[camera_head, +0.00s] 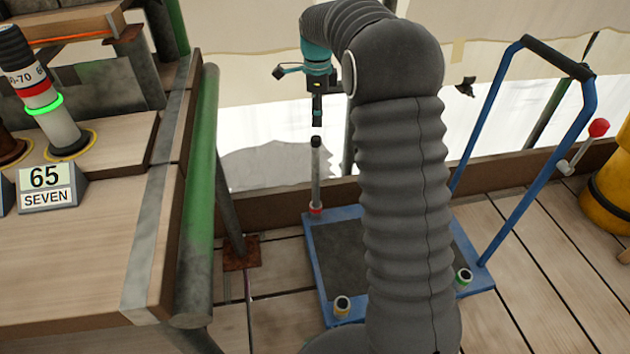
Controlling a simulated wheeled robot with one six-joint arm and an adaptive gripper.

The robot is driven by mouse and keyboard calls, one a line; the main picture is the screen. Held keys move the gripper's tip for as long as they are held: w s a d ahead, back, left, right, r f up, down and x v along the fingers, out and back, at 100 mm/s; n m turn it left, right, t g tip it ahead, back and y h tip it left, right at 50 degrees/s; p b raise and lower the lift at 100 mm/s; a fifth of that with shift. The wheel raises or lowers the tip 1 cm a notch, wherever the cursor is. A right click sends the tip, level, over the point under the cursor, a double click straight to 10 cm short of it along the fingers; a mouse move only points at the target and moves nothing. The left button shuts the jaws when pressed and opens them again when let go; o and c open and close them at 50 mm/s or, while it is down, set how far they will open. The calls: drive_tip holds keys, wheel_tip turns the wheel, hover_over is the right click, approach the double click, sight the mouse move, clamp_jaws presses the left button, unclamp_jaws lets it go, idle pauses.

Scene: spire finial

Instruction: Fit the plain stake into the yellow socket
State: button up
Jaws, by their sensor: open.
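A grey stake (316,178) with a dark top stands upright at the back left corner of the blue-edged cart. Its foot is at a red-banded socket (316,210); I see no other marking on the stake. The yellow-banded socket (342,306) is at the cart's front left corner, and its top appears empty. My gripper (317,122) points down just above the stake's top in the picture, with a small gap between them. It is open and holds nothing visible. The fingers are small and dark here.
The cart deck (336,262) is partly hidden by my arm. A green-banded socket (463,278) is at its front right. A blue handle (520,190) rises at the right. A wooden bench (90,260) with a green pole (200,200) stands left.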

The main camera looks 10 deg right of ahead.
sight(317, 153)
drive_tip(key=shift+w+f+m, duration=0.4)
drive_tip(key=shift+w+f, duration=0.15)
drive_tip(key=shift+f, duration=0.25)
drive_tip(key=f, duration=1.3)
drive_tip(key=shift+d+f, duration=0.2)
drive_tip(key=shift+f, duration=0.1)
clamp_jaws()
